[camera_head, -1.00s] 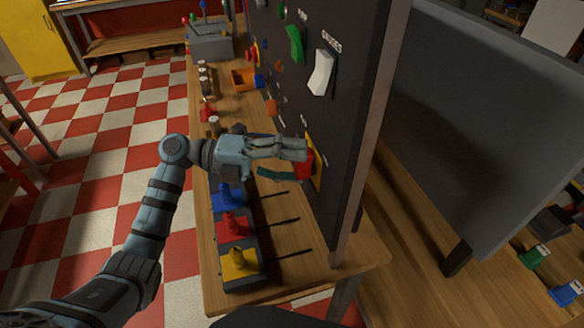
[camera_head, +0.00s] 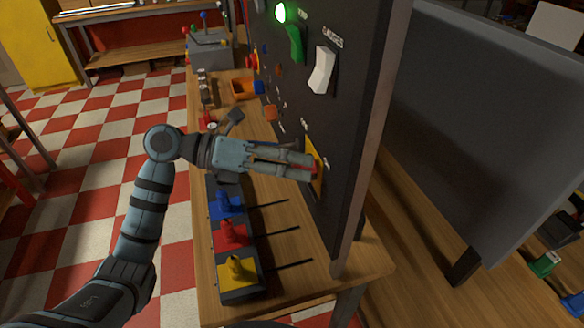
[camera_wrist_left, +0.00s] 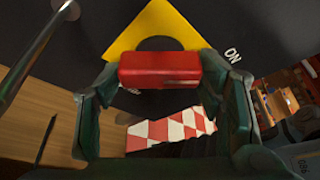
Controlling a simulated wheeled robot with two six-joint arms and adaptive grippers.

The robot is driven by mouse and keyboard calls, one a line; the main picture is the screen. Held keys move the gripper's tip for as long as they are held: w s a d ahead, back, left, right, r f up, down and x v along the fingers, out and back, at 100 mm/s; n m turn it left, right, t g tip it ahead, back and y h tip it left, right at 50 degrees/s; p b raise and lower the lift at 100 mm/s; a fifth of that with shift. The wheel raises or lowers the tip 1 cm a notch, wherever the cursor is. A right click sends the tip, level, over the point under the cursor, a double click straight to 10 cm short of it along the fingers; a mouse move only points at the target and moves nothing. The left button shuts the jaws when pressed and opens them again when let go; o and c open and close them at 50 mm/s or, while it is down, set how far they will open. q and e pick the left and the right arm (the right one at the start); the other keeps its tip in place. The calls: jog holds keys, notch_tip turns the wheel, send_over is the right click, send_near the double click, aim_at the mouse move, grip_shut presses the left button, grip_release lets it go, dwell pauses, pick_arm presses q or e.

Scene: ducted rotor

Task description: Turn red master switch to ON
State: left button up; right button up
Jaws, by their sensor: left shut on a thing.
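The red master switch (camera_wrist_left: 160,68) is a red bar handle in front of a yellow plate (camera_wrist_left: 126,40) on the dark panel. In the left wrist view it lies across the picture, between the two fingers, and the white ON label (camera_wrist_left: 232,55) is to its right. My left gripper (camera_head: 312,170) reaches the panel from the left and is shut on this handle. In the head view the fingers hide most of the handle, and only a bit of red and the yellow plate (camera_head: 318,178) show. My right gripper is in neither view.
Blue, red and yellow levers (camera_head: 237,268) stand on the bench below my left arm. An orange bin (camera_head: 243,88) sits farther back.

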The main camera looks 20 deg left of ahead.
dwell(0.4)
pick_arm(q)
jog(key=o, duration=1.1)
jog(key=shift+o, duration=0.2)
jog(key=v, duration=1.2)
jog(key=shift+a+f, duration=0.1)
